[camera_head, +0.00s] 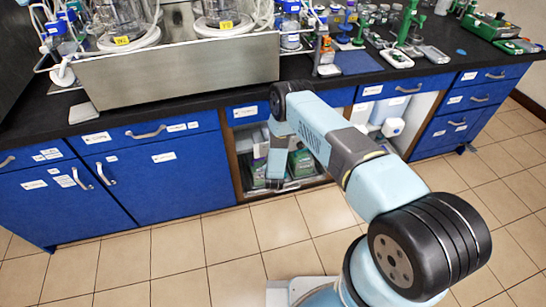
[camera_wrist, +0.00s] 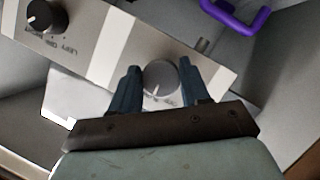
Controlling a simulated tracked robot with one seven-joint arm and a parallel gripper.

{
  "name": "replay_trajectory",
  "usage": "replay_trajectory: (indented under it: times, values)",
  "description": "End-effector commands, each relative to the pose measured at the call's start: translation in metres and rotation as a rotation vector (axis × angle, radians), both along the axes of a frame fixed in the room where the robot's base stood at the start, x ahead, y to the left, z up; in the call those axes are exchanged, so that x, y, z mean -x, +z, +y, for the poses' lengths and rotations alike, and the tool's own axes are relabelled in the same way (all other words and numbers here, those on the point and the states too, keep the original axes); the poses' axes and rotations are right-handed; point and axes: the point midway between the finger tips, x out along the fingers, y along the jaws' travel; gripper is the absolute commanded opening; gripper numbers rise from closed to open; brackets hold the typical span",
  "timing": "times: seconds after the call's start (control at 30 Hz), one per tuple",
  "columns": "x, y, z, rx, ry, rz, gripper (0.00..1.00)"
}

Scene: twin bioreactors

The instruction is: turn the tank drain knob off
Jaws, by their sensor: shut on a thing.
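In the wrist view my gripper (camera_wrist: 158,88) has its two dark blue fingers on either side of a round grey knob (camera_wrist: 160,77), shut on it. The knob sits on a metal panel (camera_wrist: 110,45) and has a white pointer mark near its lower edge. A label beside it is partly covered by my fingers, so I cannot read its setting. A second, black knob (camera_wrist: 45,15) with small lettering is at the upper left of the panel.
A purple handle (camera_wrist: 238,14) is at the upper right of the wrist view. In the head view, blue cabinets (camera_head: 165,180) flank the opening, under a black benchtop (camera_head: 215,95) with a metal bioreactor unit (camera_head: 180,72). The tiled floor (camera_head: 180,260) in front is clear.

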Motion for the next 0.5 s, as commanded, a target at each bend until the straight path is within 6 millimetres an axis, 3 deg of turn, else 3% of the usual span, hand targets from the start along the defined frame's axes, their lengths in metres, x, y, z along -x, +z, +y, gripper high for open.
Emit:
replay_trajectory:
  times: [0.5]
  values:
    - [0.0017,-0.0020,0.0035,0.451,0.005,-0.130,0.15]
